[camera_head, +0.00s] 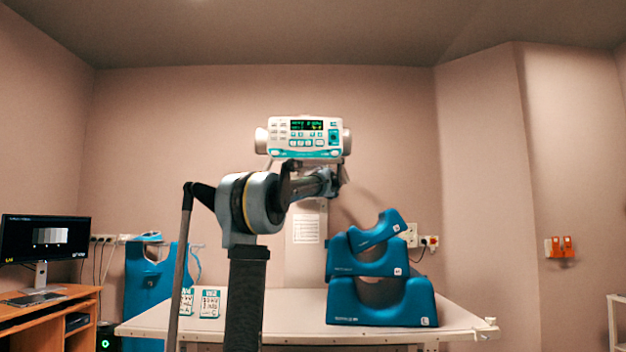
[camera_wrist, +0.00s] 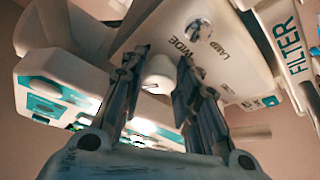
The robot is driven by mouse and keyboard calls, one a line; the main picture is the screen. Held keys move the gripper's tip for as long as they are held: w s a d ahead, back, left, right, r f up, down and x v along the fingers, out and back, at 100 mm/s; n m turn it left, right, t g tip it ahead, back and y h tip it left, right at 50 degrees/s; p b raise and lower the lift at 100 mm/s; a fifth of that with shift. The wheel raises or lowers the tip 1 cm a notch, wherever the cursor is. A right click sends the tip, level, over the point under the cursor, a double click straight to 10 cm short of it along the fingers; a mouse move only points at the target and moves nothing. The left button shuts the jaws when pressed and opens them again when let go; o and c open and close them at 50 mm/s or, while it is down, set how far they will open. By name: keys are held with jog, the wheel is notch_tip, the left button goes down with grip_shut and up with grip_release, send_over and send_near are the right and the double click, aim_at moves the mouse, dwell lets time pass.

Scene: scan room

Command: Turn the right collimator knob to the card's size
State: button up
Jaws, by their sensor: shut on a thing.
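The collimator head (camera_head: 281,140) hangs above the table, with a green-lit display on its front panel. In the wrist view its pale underside (camera_wrist: 219,60) shows the words WIDE and LAMP and a round silver button (camera_wrist: 199,29). A white knob (camera_wrist: 158,72) sits between the two dark fingers of my gripper (camera_wrist: 158,62), which is shut on it. In the head view my gripper (camera_head: 338,181) is just below the head's right part, small and partly hidden by my arm. Two small cards, the left one (camera_head: 186,302) and the right one (camera_head: 209,303), stand on the table; their print is too small to read.
Blue positioning blocks (camera_head: 381,305) are stacked on the right of the white table (camera_head: 270,328). A desk with a monitor (camera_head: 45,239) stands at the left, beside a hanging blue apron (camera_head: 150,290). A panel marked FILTER (camera_wrist: 291,50) is close to the right in the wrist view.

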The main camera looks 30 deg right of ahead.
jog(key=shift+w+a, duration=0.1)
jog(key=shift+a, duration=0.05)
jog(key=o, duration=1.1)
jog(key=shift+s+f, duration=0.1)
jog(key=shift+s, duration=0.2)
jog(key=v, duration=1.1)
jog(key=shift+a+f, duration=0.1)
jog(key=shift+f, duration=0.1)
